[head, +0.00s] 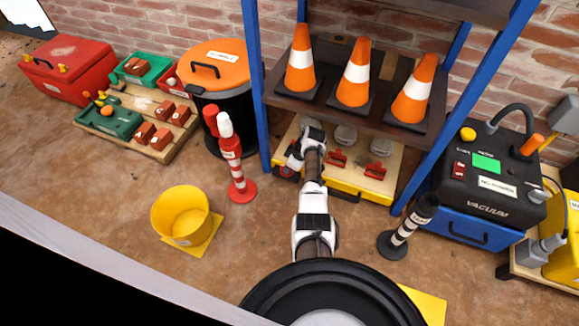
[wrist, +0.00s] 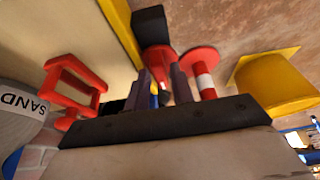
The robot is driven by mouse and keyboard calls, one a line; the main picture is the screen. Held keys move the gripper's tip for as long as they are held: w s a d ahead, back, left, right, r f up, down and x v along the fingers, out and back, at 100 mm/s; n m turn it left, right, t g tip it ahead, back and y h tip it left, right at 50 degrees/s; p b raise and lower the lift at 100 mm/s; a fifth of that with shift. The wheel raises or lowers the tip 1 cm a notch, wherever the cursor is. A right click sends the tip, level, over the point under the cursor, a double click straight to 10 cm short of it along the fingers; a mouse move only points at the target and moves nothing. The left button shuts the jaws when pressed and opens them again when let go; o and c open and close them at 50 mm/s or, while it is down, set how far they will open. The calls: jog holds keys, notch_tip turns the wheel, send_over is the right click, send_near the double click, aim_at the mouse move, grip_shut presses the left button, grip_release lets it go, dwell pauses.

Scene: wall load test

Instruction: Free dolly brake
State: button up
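The dolly (head: 345,185) is a low pale board with a yellow front edge, under the blue-posted shelf. It carries several grey sandbags; one labelled SAND (wrist: 18,105) is close by in the wrist view. Red handle-like frames (head: 375,171) stand on the board, one at left in the wrist view (wrist: 72,88). My gripper (wrist: 163,75) is at the dolly's left end, below the shelf. Its fingers are apart, with background showing between them. In the head view my arm hides the fingertips; a small red part (head: 286,172) shows beside them. I cannot tell which part is the brake.
Blue shelf posts (head: 257,90) flank my arm, and a shelf with several orange cones (head: 357,75) hangs above. A red-and-white post (head: 234,160) and yellow bucket (head: 181,215) stand left. A black-and-white post (head: 407,228) and vacuum (head: 485,180) stand right.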

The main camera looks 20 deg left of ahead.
grip_shut()
dwell(0.3)
jog(key=m+p, duration=0.1)
jog(key=m+t+p, duration=0.1)
jog(key=m+p, duration=0.1)
jog(key=shift+s+r+m, duration=0.15)
jog(key=shift+s+m, duration=0.1)
jog(key=shift+m, duration=0.05)
jog(key=m+t+p, duration=0.1)
jog(key=m, duration=0.1)
jog(key=m+h+p, duration=0.1)
jog(key=m, duration=0.1)
jog(key=shift+s+a+m+t, duration=0.2)
jog(key=shift+m+t, duration=0.1)
jog(key=shift+t, duration=0.1)
jog(key=m, duration=0.2)
jog(key=m+t+h+p, duration=0.1)
jog(key=m, duration=0.1)
jog(key=shift+a+m+h, duration=0.2)
jog(key=shift+m+h, duration=0.1)
jog(key=m+h, duration=0.1)
jog(key=m, duration=0.1)
jog(key=m+b, duration=0.1)
jog(key=m, duration=0.1)
jog(key=shift+s+a+m+h, duration=0.1)
jog(key=shift+a+m+h, duration=0.1)
jog(key=shift+m+h, duration=0.2)
jog(key=shift+m, duration=0.3)
